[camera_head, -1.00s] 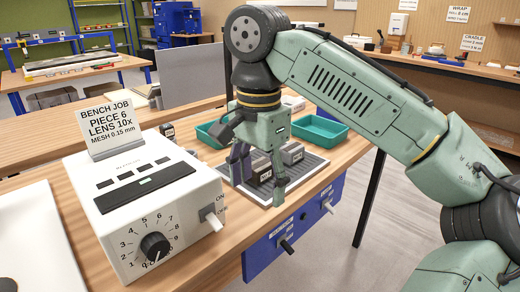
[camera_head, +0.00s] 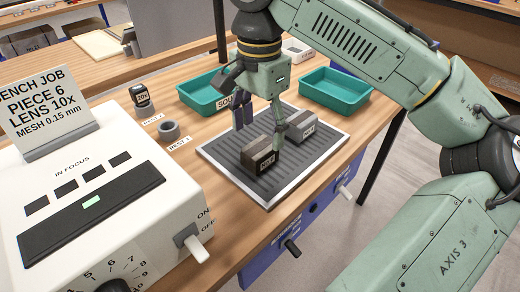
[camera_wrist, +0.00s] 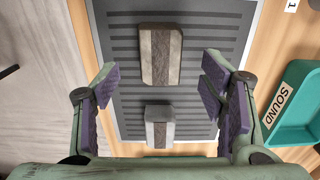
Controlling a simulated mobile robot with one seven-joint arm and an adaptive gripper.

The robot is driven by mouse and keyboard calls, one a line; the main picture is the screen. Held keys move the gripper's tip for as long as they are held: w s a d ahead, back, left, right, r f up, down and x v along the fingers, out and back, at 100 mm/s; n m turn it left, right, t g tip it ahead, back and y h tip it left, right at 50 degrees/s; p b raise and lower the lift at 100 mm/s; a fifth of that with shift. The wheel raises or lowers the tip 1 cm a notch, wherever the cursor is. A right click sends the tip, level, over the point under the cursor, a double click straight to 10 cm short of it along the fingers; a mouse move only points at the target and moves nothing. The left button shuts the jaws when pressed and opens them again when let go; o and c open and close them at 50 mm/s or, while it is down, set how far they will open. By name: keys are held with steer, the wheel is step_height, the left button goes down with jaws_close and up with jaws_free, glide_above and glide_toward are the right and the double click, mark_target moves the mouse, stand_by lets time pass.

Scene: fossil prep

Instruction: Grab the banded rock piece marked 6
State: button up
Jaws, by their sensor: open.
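Two banded rock blocks sit apart on a dark ribbed mat with a pale frame (camera_head: 215,152). The nearer, brownish block (camera_head: 262,151) has a dark band and a small front label. The other, grey block (camera_head: 303,127) stands behind and right, also labelled. Neither number is clearly readable. In the wrist view the brownish block (camera_wrist: 147,55) is upper and the grey block (camera_wrist: 160,126) lower. My gripper (camera_head: 258,124) is open and empty above the mat, one finger overlapping the view between the blocks. In the wrist view its fingers (camera_wrist: 160,95) are spread wide on either side.
Two teal trays stand behind the mat, one marked SOUND (camera_head: 203,90) and another at right (camera_head: 335,92). A grey ring (camera_head: 168,131) and a 10x lens (camera_head: 141,98) stand left. A white control box (camera_head: 150,215) fills the left foreground. Mat space around the blocks is clear.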

mark_target(260, 147)
steer(key=shift+f+p, duration=0.55)
steer(key=shift+f, duration=2.4)
steer(key=c, duration=1.5)
steer(key=shift+r, duration=0.15)
